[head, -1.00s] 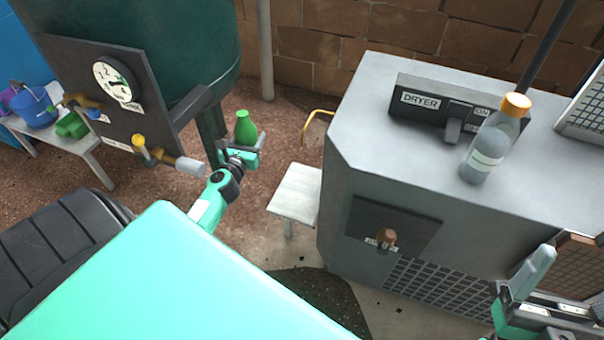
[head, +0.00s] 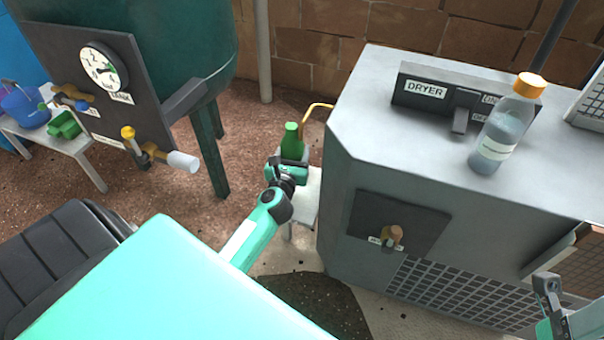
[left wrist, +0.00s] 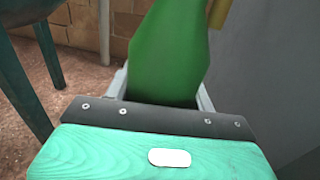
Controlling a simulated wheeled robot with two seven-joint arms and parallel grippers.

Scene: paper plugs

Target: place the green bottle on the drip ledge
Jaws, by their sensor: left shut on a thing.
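The green bottle (head: 292,142) is upright in my left gripper (head: 288,168), which is shut on it. The bottle also fills the middle of the left wrist view (left wrist: 170,50), with the gripper's fingers on either side of its lower part. A small pale ledge (head: 308,200), which looks like the drip ledge, stands against the left side of the grey dryer cabinet. The gripper and bottle overlap it in the head view and hide part of it; the gap in height cannot be told. My right gripper (head: 548,290) is partly cut off at the lower right.
The grey dryer cabinet (head: 350,130) is close on the right of the bottle, with a clear orange-capped bottle (head: 500,130) on top. A yellow bent pipe (head: 318,107) is just behind the green bottle. A dark green tank (head: 200,50) with taps stands at left.

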